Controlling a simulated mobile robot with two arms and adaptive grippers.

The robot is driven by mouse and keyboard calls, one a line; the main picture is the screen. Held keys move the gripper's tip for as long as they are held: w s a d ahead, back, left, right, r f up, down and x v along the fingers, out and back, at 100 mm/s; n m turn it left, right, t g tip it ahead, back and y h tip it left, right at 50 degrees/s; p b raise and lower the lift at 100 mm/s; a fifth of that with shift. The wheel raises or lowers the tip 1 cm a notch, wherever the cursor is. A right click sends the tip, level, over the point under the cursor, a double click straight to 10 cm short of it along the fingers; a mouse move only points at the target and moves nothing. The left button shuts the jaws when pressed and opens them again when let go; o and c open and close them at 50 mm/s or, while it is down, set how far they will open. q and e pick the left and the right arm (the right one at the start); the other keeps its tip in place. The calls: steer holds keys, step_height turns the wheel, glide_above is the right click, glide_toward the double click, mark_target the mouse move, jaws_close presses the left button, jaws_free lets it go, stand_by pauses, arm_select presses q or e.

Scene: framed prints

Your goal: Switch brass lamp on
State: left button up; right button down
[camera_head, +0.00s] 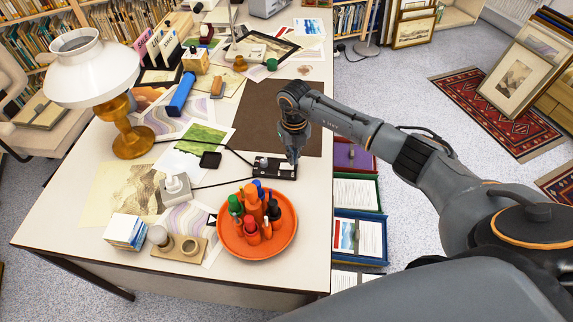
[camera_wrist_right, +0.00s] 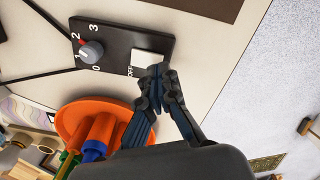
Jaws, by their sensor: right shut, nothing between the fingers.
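The brass lamp (camera_head: 132,138) with a white shade (camera_head: 92,70) stands at the left of the table; I cannot tell if it glows. A black control box (camera_head: 262,168) lies near the table's right edge. In the right wrist view the box (camera_wrist_right: 120,38) shows a grey knob (camera_wrist_right: 92,50) by numbers 0 to 3 and a white rocker (camera_wrist_right: 146,58) beside the word OFF. My right gripper (camera_head: 292,158) is shut and empty at the box's right end. Its fingertips (camera_wrist_right: 160,72) overlap the rocker's edge; contact is unclear. My left gripper is out of view.
Black cables run from the box toward the lamp and a white plug block (camera_head: 177,190). An orange tray (camera_head: 226,245) with several bottles stands just in front of the box. A dark brown mat (camera_head: 262,110) lies behind it. Open drawers (camera_head: 358,192) stand beside the table's right edge.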

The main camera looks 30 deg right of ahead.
steer(key=shift+f+b, duration=0.85)
steer(key=shift+f, duration=0.25)
stand_by(0.7)
steer(key=shift+r+p, duration=2.65)
steer(key=shift+r, duration=0.95)
steer(key=shift+f, duration=0.1)
